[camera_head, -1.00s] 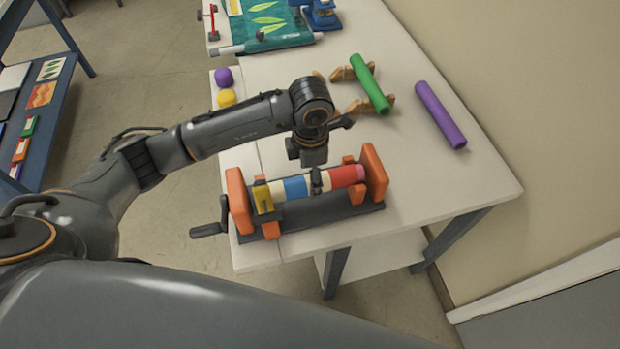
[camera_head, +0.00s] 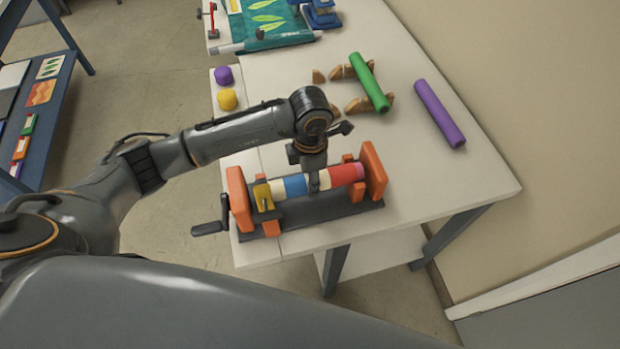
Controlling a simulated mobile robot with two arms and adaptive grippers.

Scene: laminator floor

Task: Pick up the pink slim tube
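A banded roll in blue, white and red (camera_head: 341,175) lies across the orange-and-black cranked stand (camera_head: 372,171). A small pink end (camera_head: 360,170) shows at its right, next to the right orange plate. This pink part is the only pink thing I can make out, and I cannot tell how far it runs inside the roll. My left gripper (camera_head: 314,187) points down at the middle of the roll, over the white band between blue and red. Its fingers are small and partly hidden, so I cannot tell whether they grip. My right gripper is out of view.
A green tube (camera_head: 370,82) rests on wooden cradles (camera_head: 355,104). A purple tube (camera_head: 440,113) lies to its right. Purple (camera_head: 223,75) and yellow (camera_head: 228,99) caps sit at the table's left edge. The stand's crank (camera_head: 208,228) sticks out left. The table's right front is clear.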

